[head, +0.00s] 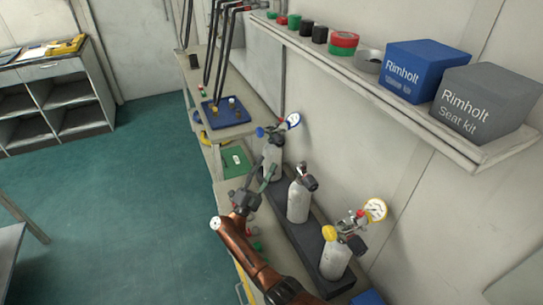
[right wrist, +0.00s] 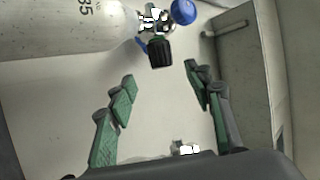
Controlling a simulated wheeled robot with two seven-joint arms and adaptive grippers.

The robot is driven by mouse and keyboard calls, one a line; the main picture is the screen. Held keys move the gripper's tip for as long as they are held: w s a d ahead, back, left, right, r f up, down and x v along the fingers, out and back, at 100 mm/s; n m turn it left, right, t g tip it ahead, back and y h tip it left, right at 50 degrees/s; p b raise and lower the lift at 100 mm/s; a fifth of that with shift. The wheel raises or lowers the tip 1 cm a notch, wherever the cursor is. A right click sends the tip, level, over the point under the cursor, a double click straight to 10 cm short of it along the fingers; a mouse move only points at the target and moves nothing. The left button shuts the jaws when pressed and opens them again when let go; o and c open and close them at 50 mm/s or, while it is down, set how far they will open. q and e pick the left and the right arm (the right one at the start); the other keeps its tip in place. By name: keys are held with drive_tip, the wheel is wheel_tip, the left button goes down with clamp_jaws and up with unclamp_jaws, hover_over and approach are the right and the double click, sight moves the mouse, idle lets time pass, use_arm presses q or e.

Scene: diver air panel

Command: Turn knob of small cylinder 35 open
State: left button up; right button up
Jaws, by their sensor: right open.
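Small cylinder 35 (head: 273,153) is the farthest of the three pale cylinders in the head view. In the right wrist view its white body (right wrist: 75,22) shows the number 35 at the upper left. A black ribbed knob (right wrist: 160,53) sits on its valve, with a blue round part (right wrist: 184,11) beyond it. My right gripper (head: 268,172) is beside this cylinder in the head view and partly covers it. In the right wrist view the gripper (right wrist: 159,78) is open and empty. The knob lies just beyond its green fingertips, apart from them. My left gripper is out of view.
A middle cylinder (head: 299,202) and a near cylinder (head: 335,262) stand in the same dark rack (head: 290,228), close to my right arm. A shelf (head: 400,100) with boxes runs above. A blue tray (head: 238,121) lies beyond on the bench.

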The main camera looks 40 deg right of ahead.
sight(277, 146)
drive_tip(key=shift+s+a+f, duration=0.15)
drive_tip(key=shift+a+f, duration=0.25)
drive_tip(key=shift+a, duration=0.05)
drive_tip(key=shift+r, duration=0.1)
drive_tip(key=d+r+t+y+p, duration=0.1)
drive_tip(key=r+y+p, duration=0.1)
drive_tip(key=p, duration=0.3)
drive_tip(key=s+r+t+y+p, duration=0.1)
drive_tip(key=r+y+p, duration=0.1)
drive_tip(key=p, duration=0.4)
drive_tip(key=d+r+t+y+p, duration=0.1)
drive_tip(key=r+y+p, duration=0.2)
drive_tip(key=p, duration=0.3)
drive_tip(key=shift+s+d+r+y, duration=0.1)
drive_tip(key=shift+s+d+y, duration=0.2)
drive_tip(key=shift+y, duration=0.4)
drive_tip(key=shift+w+d, duration=0.25)
drive_tip(key=shift+d, duration=0.1)
drive_tip(key=b+x, duration=0.1)
drive_tip(key=x, duration=0.6)
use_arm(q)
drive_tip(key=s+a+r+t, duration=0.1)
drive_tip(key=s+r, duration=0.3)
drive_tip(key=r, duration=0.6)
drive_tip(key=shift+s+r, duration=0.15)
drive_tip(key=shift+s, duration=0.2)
